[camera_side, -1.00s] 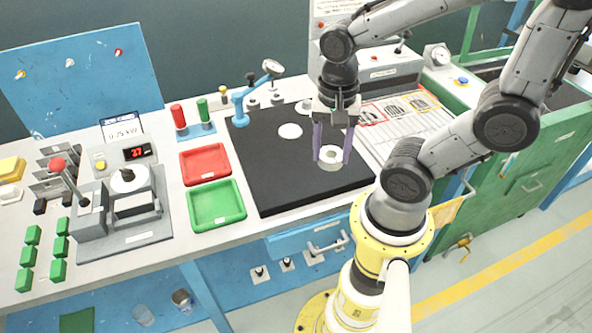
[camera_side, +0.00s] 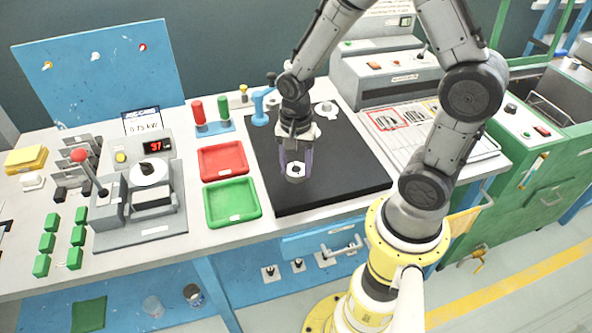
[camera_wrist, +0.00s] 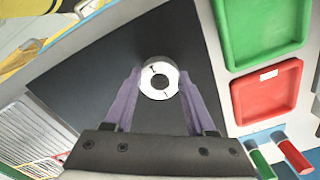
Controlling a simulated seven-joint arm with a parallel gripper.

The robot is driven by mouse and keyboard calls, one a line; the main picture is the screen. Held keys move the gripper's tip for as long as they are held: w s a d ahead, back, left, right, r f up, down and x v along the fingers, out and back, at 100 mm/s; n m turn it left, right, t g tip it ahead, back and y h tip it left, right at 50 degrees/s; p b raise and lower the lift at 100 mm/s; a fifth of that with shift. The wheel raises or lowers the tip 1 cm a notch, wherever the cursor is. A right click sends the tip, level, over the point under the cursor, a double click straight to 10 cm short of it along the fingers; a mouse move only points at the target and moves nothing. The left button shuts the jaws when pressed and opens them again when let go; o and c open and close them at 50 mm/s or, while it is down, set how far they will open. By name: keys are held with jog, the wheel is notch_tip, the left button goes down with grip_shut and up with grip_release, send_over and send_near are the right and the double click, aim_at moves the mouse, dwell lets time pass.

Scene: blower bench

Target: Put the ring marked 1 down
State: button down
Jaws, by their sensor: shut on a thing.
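My gripper (camera_side: 295,170) is over the black mat (camera_side: 350,175), pointing down, with its purple fingers shut on a white ring (camera_side: 296,180). In the wrist view the ring (camera_wrist: 147,88) sits between the fingertips (camera_wrist: 160,78), its dark centre hole facing the camera. Small dark strokes show on its face, too small to read surely as a 1. The ring is over the mat's left part, right of the green tray (camera_side: 232,222). I cannot tell whether its underside touches the mat.
The red tray (camera_side: 222,178) lies left of the mat, behind the green tray. A white round piece (camera_side: 326,108) stands at the mat's back edge. Red and green cylinders (camera_side: 198,114) stand behind the trays. The mat's right and front are clear.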

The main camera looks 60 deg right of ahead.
jog(key=shift+f, duration=0.8)
jog(key=shift+f, duration=0.1)
jog(key=shift+c, duration=1.1)
grip_release()
jog(key=shift+f, duration=0.1)
notch_tip(320, 180, up, 11)
jog(key=s+a+r+n+t, duration=0.3)
jog(key=s+r+n+t, duration=0.2)
jog(key=s+r+n, duration=0.6)
jog(key=shift+s+a+r+n+t, duration=0.2)
jog(key=shift+a+n+t, duration=0.1)
jog(key=shift+n, duration=1.7)
